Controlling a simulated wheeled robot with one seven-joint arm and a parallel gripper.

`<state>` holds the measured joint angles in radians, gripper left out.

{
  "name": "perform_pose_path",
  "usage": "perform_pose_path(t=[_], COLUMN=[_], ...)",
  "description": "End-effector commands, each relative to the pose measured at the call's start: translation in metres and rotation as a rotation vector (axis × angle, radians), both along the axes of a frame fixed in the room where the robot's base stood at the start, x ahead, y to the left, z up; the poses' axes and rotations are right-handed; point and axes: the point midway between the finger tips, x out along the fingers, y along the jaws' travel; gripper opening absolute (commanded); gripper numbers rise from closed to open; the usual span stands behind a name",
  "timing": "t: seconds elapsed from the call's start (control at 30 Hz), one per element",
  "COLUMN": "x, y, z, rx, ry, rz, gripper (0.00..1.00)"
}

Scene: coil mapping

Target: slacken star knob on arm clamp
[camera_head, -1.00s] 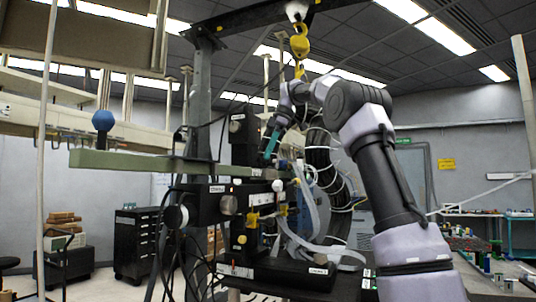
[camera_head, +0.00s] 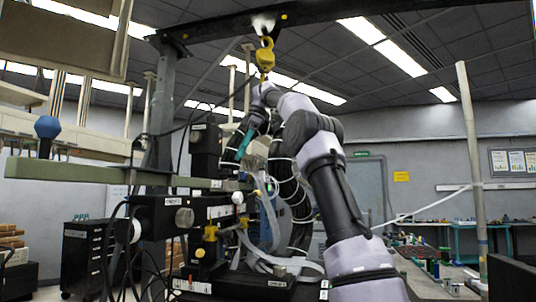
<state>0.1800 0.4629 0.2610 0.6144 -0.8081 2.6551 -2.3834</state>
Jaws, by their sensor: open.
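The black rig carries a long green arm (camera_head: 90,172) that runs level across the left half. I cannot single out a star-shaped knob. Small knobs show on the rig: a silver one (camera_head: 184,217), a yellow one (camera_head: 210,233) and a white ball (camera_head: 238,197) near the green arm's right end. My gripper (camera_head: 240,157), with a teal part, is open and points down just above the right part of the green arm. Its fingertips are small and partly lost against the dark rig; I see nothing held.
A yellow hook block (camera_head: 265,55) hangs from the overhead beam above my wrist. A thick black cable bundle (camera_head: 295,200) and clear hoses (camera_head: 268,225) crowd the rig's right side. A black drawer cabinet (camera_head: 85,258) stands left. A pale pole (camera_head: 470,150) rises at right.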

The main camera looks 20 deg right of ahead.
Motion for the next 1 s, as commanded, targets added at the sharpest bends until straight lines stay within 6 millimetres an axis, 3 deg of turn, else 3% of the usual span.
perform_pose_path(t=[0.03,0.27,0.6,1.0], x=[-0.002,-0.008,-0.011,-0.012], y=[-0.017,-0.074,-0.095,-0.099], z=[0.001,0.000,-0.001,0.000], rx=[-0.002,0.000,-0.001,0.000], ry=[0.000,-0.001,0.000,-0.003], rz=[-0.009,-0.008,-0.001,-0.001], gripper=[0.82,0.82,0.82,0.82])
